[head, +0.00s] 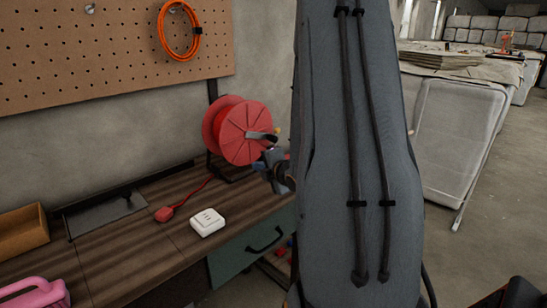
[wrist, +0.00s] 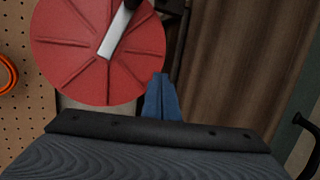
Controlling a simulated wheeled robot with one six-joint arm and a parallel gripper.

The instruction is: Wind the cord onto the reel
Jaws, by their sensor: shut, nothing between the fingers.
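The red reel (head: 235,125) stands on a dark frame at the back of the workbench. Its metal crank (head: 262,136) faces me. In the wrist view the reel (wrist: 75,65) fills the upper left, and the crank arm (wrist: 114,36) ends in a dark grip at the top edge. The red cord (head: 194,197) runs from the reel's base along the bench to a red plug end (head: 165,214). My gripper (head: 273,158) is just right of and below the crank, partly hidden by my arm. Its blue fingers (wrist: 161,80) are shut and empty, apart from the crank.
A white socket box (head: 207,222) sits right of the plug end. A wooden tray (head: 22,232) and a pink object (head: 38,294) are on the left. An orange coil (head: 180,30) hangs on the pegboard (head: 115,50). A green drawer (head: 236,258) is below the bench edge.

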